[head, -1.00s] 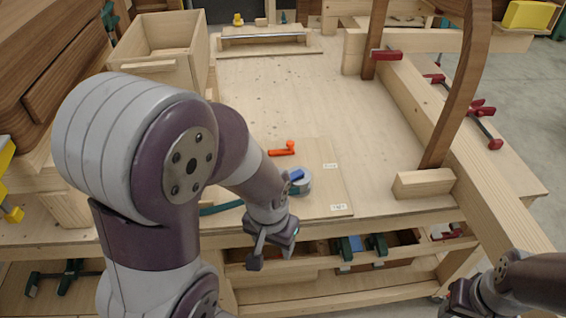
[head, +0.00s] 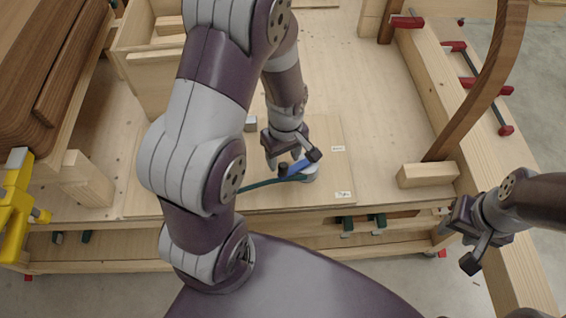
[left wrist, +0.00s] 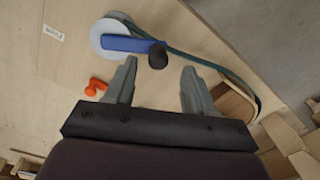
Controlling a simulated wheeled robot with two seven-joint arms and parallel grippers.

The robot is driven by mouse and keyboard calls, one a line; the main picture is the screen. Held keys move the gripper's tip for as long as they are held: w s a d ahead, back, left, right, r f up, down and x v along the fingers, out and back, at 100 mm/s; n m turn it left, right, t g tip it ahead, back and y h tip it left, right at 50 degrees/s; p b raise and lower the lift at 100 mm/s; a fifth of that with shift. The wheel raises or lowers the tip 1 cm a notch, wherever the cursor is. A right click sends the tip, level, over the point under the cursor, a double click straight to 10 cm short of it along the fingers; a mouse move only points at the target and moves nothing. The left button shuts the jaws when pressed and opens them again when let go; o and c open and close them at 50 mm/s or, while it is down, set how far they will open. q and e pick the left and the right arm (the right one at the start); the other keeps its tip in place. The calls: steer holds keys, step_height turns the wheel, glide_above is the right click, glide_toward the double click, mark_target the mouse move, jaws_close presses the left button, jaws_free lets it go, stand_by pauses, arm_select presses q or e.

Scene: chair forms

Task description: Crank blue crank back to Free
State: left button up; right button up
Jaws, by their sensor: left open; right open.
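The blue crank (head: 298,167) sits on a pale round base on a thin wooden board, with a dark knob (head: 284,169) at the end of its arm. In the left wrist view the blue crank arm (left wrist: 128,44) points right from the grey-white disc (left wrist: 103,38), and its black knob (left wrist: 157,56) lies just beyond the gap between the fingertips. My left gripper (head: 292,160) is open, with its fingers close around the knob area; it also shows in the left wrist view (left wrist: 160,66). My right gripper (head: 468,243) is open and empty at the right, by the table edge.
An orange crank (left wrist: 96,87) lies on the same board. Small white labels (head: 343,194) mark the board. A wooden block (head: 428,174) and a curved wooden piece (head: 478,100) stand at right. A yellow clamp (head: 18,200) is at left.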

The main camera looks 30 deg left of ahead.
mark_target(284, 164)
arm_select(q)
steer(key=f, duration=0.4)
steer(key=shift+w+a+f, duration=0.1)
steer(key=shift+w+f, duration=0.15)
steer(key=shift+f, duration=0.15)
steer(key=shift+s+f, duration=0.35)
steer(key=shift+w+f, duration=0.1)
steer(key=shift+w, duration=0.15)
steer(key=shift+c, duration=0.3)
jaws_close()
arm_select(e)
steer(key=shift+w+r, duration=0.2)
steer(key=shift+r, duration=0.15)
arm_select(q)
steer(key=shift+w+p, duration=0.15)
steer(key=shift+p, duration=0.15)
arm_select(e)
steer(key=shift+s, duration=0.3)
